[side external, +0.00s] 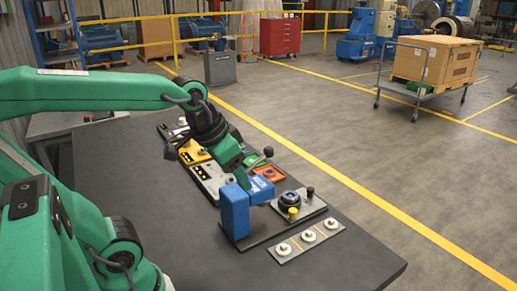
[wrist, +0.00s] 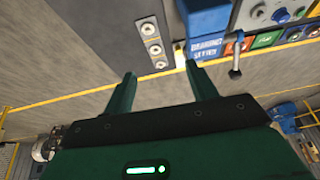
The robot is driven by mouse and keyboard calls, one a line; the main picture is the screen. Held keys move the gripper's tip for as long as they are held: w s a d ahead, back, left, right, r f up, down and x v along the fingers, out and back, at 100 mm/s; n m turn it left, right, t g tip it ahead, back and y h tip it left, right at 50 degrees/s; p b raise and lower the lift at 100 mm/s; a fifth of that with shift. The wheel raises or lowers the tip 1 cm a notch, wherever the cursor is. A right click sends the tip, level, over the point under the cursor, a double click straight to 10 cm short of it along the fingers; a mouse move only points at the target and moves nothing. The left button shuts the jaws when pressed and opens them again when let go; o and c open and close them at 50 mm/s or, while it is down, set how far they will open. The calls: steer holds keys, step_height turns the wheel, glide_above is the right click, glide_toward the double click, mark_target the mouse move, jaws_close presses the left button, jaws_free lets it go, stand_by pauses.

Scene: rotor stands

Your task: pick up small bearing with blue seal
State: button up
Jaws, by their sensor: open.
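My gripper (wrist: 160,70) is open and empty, its two green fingers apart with floor and stand edge seen between them. In the side external view my gripper (side external: 241,177) hangs just behind the blue stand block (side external: 236,210). A grey strip (side external: 296,247) in front carries three small pale round pieces, the left one (side external: 283,249), the middle one (side external: 309,236) and the right one (side external: 331,223). The strip's pieces (wrist: 152,38) also show in the wrist view. They are too small to tell a blue seal on any. A black round fixture (side external: 289,198) shows a blue ring.
The blue block (wrist: 207,22) with a lettered label is close to my fingers in the wrist view. A lever with a dark knob (side external: 268,152) stands behind the block. The table's front left (side external: 190,265) is clear.

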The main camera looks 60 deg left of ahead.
steer(key=w+a+g, duration=0.1)
steer(key=w+a, duration=0.1)
steer(key=w, duration=0.6)
steer(key=m+g, duration=0.2)
steer(key=g, duration=0.2)
glide_toward(289, 195)
steer(key=shift+s+a+f, duration=0.1)
steer(key=shift+a, duration=0.15)
steer(key=shift+f, duration=0.1)
steer(key=shift+f, duration=1.2)
steer(key=shift+f, duration=0.1)
steer(key=shift+d+f, duration=0.2)
steer(key=shift+f, duration=2.35)
